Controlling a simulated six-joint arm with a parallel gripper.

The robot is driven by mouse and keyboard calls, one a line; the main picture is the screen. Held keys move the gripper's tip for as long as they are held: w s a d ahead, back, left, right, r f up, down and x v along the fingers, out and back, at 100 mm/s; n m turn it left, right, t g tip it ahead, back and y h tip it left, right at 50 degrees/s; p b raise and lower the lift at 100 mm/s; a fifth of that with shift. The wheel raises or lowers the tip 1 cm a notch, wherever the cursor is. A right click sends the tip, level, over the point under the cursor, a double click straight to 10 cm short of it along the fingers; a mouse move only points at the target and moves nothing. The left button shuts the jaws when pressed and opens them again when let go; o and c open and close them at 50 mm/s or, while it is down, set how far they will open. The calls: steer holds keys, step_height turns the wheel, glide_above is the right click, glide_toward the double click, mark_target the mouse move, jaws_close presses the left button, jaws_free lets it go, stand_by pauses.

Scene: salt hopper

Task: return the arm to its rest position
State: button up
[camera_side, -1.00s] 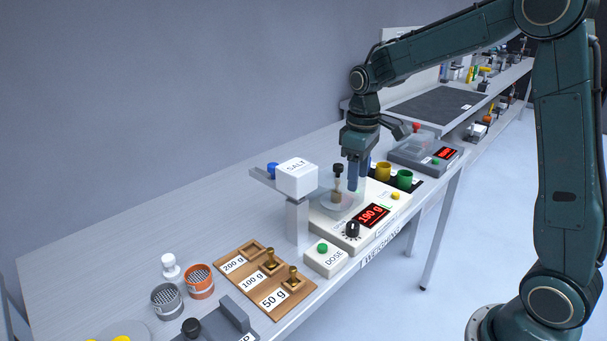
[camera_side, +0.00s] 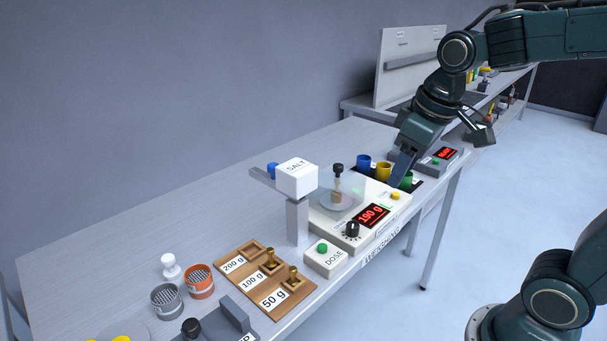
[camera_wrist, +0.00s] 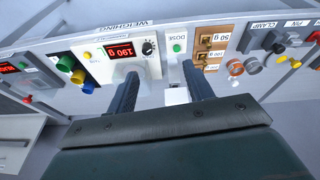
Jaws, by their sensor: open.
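My gripper (camera_side: 402,170) is tilted in the side view, in front of the coloured cups and right of the salt scale. Its two dark fingers also show in the wrist view (camera_wrist: 162,92), apart with nothing between them. The white scale (camera_side: 328,225) reads 190 g. The white salt hopper (camera_side: 297,179) stands on a post left of the pan. My fingers appear clear of the weight.
Blue, yellow (camera_side: 383,172) and green cups stand behind the scale, partly covered by my gripper. The wooden weight tray (camera_side: 240,283) is at the front left. The floor right of the bench is free.

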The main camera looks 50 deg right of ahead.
steer(key=s+a+m+t, duration=0.1)
steer(key=s+a+t, duration=0.1)
steer(key=s, duration=0.7)
steer(key=shift+s+f, duration=0.15)
steer(key=shift+s, duration=0.05)
steer(key=shift+w, duration=0.15)
stand_by(1.3)
steer(key=w+d+f+n+g, duration=0.1)
steer(key=w+d+f+g, duration=0.1)
steer(key=w, duration=0.9)
steer(key=w+d+f+n+g, duration=0.1)
steer(key=w+d+f+g, duration=0.2)
steer(key=w, duration=0.7)
step_height(320, 180, down, 3)
steer(key=shift+w+d+r+n, duration=0.1)
steer(key=shift+w+d+n, duration=0.3)
steer(key=shift+d, duration=0.8)
